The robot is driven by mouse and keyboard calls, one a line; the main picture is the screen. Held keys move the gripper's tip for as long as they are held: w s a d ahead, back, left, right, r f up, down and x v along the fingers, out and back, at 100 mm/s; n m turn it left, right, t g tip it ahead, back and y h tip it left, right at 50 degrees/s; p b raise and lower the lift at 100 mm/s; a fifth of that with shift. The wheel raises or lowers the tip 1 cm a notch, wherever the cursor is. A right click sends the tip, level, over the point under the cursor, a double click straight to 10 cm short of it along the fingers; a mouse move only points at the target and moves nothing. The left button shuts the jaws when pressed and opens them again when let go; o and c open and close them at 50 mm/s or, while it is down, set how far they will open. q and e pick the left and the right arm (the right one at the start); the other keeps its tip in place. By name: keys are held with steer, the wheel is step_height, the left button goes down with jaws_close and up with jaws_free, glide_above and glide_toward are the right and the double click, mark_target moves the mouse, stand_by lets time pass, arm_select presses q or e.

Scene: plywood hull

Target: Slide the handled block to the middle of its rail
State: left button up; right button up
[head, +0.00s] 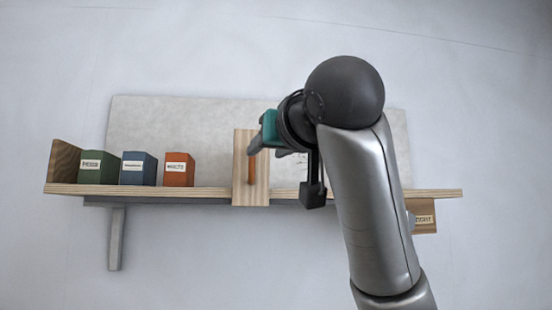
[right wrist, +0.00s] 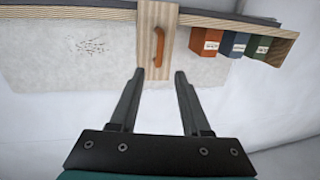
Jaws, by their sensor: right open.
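The handled block (head: 240,180) is a pale wooden upright board with an orange vertical handle (head: 251,168). It sits on the long wooden shelf rail (head: 340,194), close to the middle of its length in the head view. My right gripper (head: 266,150) is in front of the block, near the top of the handle. In the right wrist view the block (right wrist: 146,40) and handle (right wrist: 159,46) lie ahead of the two spread, empty fingers (right wrist: 159,71). The handle lines up with the gap, beyond the fingertips. My left gripper is not in view.
Green (head: 99,168), blue (head: 138,169) and orange (head: 179,170) labelled boxes stand on the shelf left of the block, by a wooden end board (head: 65,161). A gap separates the orange box from the block. My right arm hides part of the shelf's right side.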

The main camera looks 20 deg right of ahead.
steer(key=shift+s+b, duration=0.35)
steer(key=shift+s, duration=1.4)
